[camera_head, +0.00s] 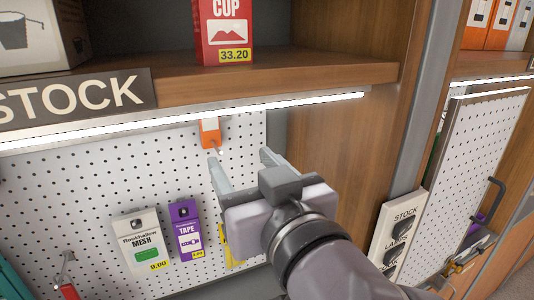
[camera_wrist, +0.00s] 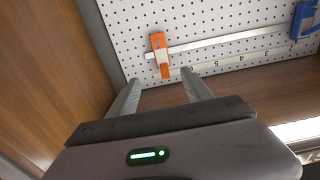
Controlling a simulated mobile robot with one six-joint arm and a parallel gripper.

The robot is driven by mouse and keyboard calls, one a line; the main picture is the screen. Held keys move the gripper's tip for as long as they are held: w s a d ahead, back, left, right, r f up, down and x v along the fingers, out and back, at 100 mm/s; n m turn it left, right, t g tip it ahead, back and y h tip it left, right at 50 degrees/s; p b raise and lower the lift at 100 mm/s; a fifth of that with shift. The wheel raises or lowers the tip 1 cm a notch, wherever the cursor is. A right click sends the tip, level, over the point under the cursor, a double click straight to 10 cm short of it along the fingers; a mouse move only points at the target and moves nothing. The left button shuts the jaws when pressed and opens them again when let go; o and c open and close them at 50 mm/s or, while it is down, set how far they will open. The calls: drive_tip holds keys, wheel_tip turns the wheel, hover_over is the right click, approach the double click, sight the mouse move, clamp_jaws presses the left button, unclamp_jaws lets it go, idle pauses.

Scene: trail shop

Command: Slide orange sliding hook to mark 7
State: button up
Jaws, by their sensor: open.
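The orange sliding hook (camera_head: 209,133) hangs on the white pegboard just under the lit shelf edge, in the head view. In the wrist view the hook (camera_wrist: 158,50) sits on a pale rail (camera_wrist: 215,40), near the rail's left end. A numbered scale (camera_wrist: 228,60) runs beside the rail. I can read 3, 4 and 5; the hook is to the left of 5, and the mark beside it is not readable. My gripper (camera_head: 242,156) is open and empty. In the wrist view its fingertips (camera_wrist: 160,77) are just below the hook, apart from it.
A blue piece (camera_wrist: 305,20) is at the rail's right end. The wooden side panel (camera_head: 350,150) stands close right of my gripper. The shelf (camera_head: 250,75) overhangs above.

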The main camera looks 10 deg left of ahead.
drive_tip(key=shift+s+d+f, duration=0.1)
drive_tip(key=d+f+m+g+h+b, duration=0.2)
drive_tip(key=d+f, duration=0.2)
drive_tip(key=f, duration=0.4)
drive_tip(key=d+f+m+g+h+b, duration=0.2)
drive_tip(key=d+f+b, duration=0.15)
drive_tip(key=f, duration=0.45)
drive_tip(key=s+d+f+m+g+h+b, duration=0.1)
drive_tip(key=s+d+f+m+g, duration=0.1)
drive_tip(key=s+d+f, duration=0.3)
drive_tip(key=s+d+f+m+g+h+b, duration=0.1)
drive_tip(key=s+d+f+m+g+h, duration=0.1)
drive_tip(key=f, duration=0.7)
drive_tip(key=s+d+m+g, duration=0.1)
drive_tip(key=s+d+m, duration=0.1)
drive_tip(key=d, duration=0.1)
drive_tip(key=shift+s+f+m+g, duration=0.15)
drive_tip(key=shift+s+m+g, duration=0.15)
drive_tip(key=shift+s, duration=0.05)
